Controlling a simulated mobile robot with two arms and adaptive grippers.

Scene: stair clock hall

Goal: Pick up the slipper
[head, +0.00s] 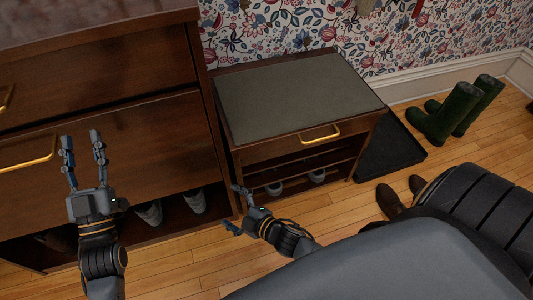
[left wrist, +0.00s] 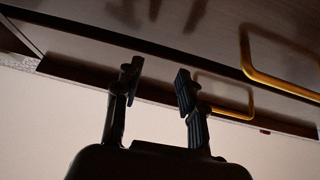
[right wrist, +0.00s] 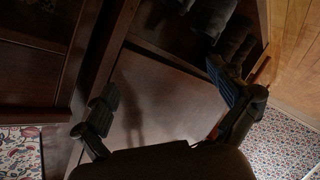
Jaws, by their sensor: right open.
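Grey footwear that may include the slipper stands in the open bottom of the large left cabinet, with one piece (head: 195,200) and another (head: 150,213) showing. More grey footwear (head: 273,188) sits on a low shelf of the small bench. I cannot tell which piece is the slipper. My right gripper (head: 232,208) is open and empty between the cabinet and the bench. Dark grey footwear (right wrist: 235,40) shows beyond its fingers in the right wrist view. My left gripper (head: 83,137) is open and empty before the cabinet's drawer fronts, and its spread fingers show in the left wrist view (left wrist: 157,76).
The large cabinet (head: 150,140) has brass handles (head: 28,164). The small bench (head: 300,95) has a grey top and a drawer handle (head: 320,134). Brown shoes (head: 390,200), a black mat (head: 392,150) and green boots (head: 455,112) are at the right. Wooden floor (head: 345,212) is clear before the bench.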

